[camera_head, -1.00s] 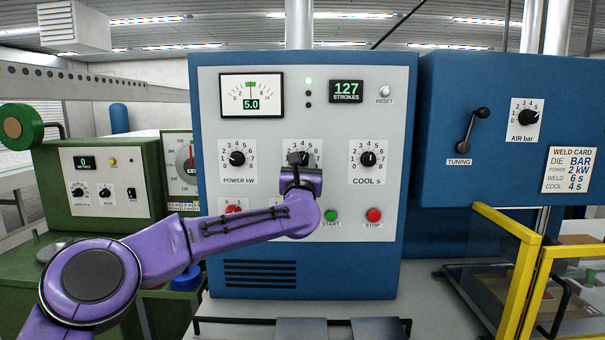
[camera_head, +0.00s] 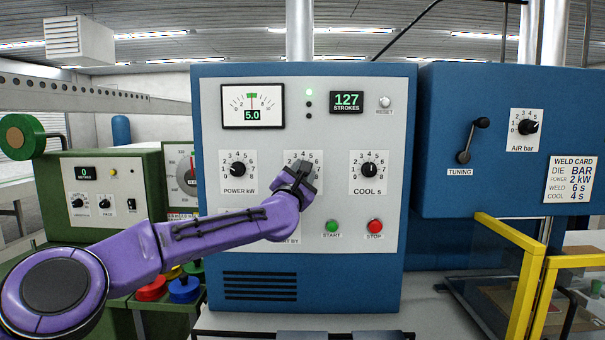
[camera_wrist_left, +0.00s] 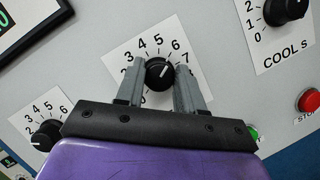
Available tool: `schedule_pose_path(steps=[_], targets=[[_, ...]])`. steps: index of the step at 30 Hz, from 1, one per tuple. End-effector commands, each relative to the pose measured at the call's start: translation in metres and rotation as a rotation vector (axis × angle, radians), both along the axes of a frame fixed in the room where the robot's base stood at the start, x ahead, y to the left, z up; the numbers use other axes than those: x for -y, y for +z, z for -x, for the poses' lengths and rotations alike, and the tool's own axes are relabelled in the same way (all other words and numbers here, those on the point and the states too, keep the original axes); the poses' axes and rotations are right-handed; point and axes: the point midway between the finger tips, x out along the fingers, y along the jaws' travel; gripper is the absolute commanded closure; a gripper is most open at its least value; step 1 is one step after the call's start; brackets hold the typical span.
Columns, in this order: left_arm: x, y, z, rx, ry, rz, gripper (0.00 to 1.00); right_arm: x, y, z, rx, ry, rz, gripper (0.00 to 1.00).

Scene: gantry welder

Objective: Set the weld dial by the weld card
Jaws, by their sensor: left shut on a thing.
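The weld dial (camera_wrist_left: 157,73) is the black knob in the middle of three on the blue and grey welder panel. The knob's pointer is hard to read. The weld card (camera_head: 571,180) at the right reads die BAR, power 2 kW, weld 6 s, cool 4 s. My right gripper is not in view.
The power dial (camera_head: 238,169) is left of the weld dial and the cool dial (camera_head: 369,170) right of it. Below are a green start button (camera_head: 332,226) and a red stop button (camera_head: 375,227). A yellow guard frame (camera_head: 515,240) stands at the lower right.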

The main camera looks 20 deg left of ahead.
Motion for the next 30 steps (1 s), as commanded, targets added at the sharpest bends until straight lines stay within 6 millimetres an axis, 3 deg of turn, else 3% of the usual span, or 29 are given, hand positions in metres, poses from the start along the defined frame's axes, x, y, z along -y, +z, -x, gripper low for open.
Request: schedule_pose_path(steps=[13, 14, 15, 16, 25, 30], targets=[[-0.001, -0.001, 0.0, -0.003, 0.002, -0.007, 0.93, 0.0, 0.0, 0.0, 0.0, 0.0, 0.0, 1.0], [-0.001, -0.001, 0.0, -0.003, 0.002, -0.007, 0.53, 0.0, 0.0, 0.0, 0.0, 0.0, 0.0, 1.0], [-0.001, 0.0, 0.0, -0.003, 0.002, -0.007, 0.4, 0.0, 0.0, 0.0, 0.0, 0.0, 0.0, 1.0], [-0.001, 0.0, 0.0, -0.003, 0.002, -0.007, 0.37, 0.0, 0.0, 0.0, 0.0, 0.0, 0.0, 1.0], [-0.001, -0.002, 0.002, -0.001, 0.0, -0.006, 0.37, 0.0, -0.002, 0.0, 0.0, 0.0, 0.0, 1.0], [0.0, -0.015, 0.027, -0.001, -0.001, -0.006, 0.37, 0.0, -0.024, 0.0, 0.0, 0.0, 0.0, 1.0]])
